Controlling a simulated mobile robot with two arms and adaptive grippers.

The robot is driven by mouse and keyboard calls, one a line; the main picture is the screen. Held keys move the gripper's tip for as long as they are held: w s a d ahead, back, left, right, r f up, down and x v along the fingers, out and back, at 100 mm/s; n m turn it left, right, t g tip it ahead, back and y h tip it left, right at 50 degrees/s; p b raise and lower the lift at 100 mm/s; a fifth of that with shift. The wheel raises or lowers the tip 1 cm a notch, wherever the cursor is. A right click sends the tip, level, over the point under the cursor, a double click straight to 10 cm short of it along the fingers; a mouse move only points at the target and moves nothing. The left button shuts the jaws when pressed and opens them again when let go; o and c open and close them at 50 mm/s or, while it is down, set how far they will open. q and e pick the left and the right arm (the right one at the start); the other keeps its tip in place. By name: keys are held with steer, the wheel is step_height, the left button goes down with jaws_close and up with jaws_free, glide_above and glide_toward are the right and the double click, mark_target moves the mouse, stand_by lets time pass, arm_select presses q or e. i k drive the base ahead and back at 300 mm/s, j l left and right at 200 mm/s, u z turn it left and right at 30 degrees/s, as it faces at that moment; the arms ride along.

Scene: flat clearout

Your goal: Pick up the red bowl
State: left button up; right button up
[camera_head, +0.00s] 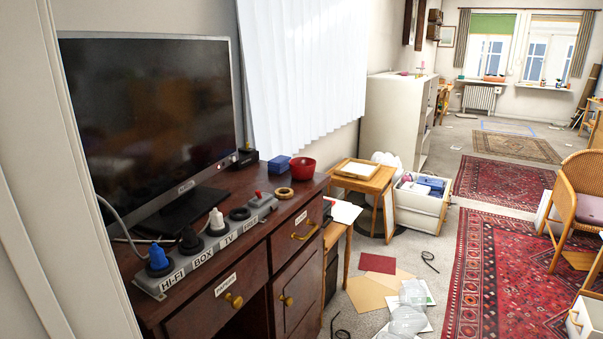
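The red bowl (303,168) stands upright at the far right corner of the dark wooden cabinet top (232,178). A blue box (279,165) sits just to its left, and a tan ring (284,193) lies in front of it. Neither of my grippers shows in the head view, and nothing is seen touching the bowl.
A television (150,115) and a labelled power strip (205,243) with plugs occupy the cabinet's left part. A small wooden table (376,180) stands beyond. Papers, cables and clear plastic litter the floor right of the cabinet. A chair (580,200) stands on the right.

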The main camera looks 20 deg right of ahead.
mark_target(302, 168)
steer(key=i+l+u, duration=0.3)
steer(key=l, duration=0.7)
steer(key=l+u, duration=0.3)
steer(key=l, duration=0.65)
